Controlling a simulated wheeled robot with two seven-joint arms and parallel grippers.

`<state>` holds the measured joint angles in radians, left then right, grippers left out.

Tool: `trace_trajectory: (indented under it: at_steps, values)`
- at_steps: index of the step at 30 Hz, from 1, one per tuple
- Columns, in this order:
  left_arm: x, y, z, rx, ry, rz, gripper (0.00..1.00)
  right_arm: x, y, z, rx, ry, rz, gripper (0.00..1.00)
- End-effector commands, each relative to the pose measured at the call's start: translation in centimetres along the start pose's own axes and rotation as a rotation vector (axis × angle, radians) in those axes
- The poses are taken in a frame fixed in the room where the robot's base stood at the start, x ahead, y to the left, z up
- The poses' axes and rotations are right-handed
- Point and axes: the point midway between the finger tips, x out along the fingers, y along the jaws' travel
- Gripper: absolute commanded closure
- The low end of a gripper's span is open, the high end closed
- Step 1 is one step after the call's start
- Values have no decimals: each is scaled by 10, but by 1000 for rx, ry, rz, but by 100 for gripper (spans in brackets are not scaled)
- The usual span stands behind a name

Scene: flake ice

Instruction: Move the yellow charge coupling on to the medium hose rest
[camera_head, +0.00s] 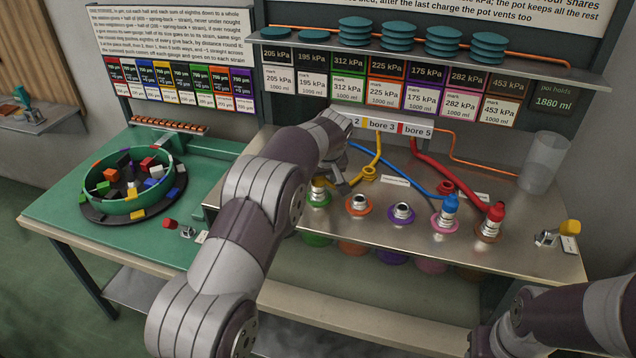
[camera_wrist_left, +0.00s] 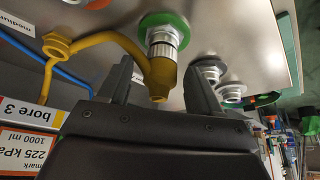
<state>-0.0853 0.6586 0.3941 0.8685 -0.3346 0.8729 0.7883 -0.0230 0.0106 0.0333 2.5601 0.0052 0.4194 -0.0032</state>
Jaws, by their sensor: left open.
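The yellow charge coupling (camera_wrist_left: 162,78) sits on a metal port with a green ring (camera_wrist_left: 163,22) in the left wrist view. In the head view the coupling (camera_head: 319,183) is partly hidden beside my left arm. My left gripper (camera_wrist_left: 158,68) is open, with one finger on each side of the coupling; contact cannot be told. The yellow hose (camera_wrist_left: 112,40) runs from the coupling to a yellow collar (camera_wrist_left: 57,46). A label (camera_wrist_left: 14,24) beginning "mediu" is near that collar; the hose rest itself is not clearly told. My right gripper is not in view; only my right arm shows.
The blue coupling (camera_head: 450,204) and red coupling (camera_head: 496,212) stand on ports along the metal bench (camera_head: 420,235). Bare ports with orange (camera_head: 358,204) and purple (camera_head: 402,211) rings stand between. A clear beaker (camera_head: 543,162) is at the right. A green tray (camera_head: 103,200) holds coloured blocks.

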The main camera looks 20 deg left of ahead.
Motion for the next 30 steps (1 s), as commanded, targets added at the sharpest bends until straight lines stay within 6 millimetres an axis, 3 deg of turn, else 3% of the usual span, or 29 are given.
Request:
trace_trajectory:
  at_steps: [6, 12, 30]
  values:
    - [0, -1, 0, 0, 0, 0, 36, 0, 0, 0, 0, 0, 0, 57]
    - [0, -1, 0, 0, 0, 0, 100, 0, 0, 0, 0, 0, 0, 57]
    - [-10, -1, -4, 0, 0, 0, 100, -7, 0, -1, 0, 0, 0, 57]
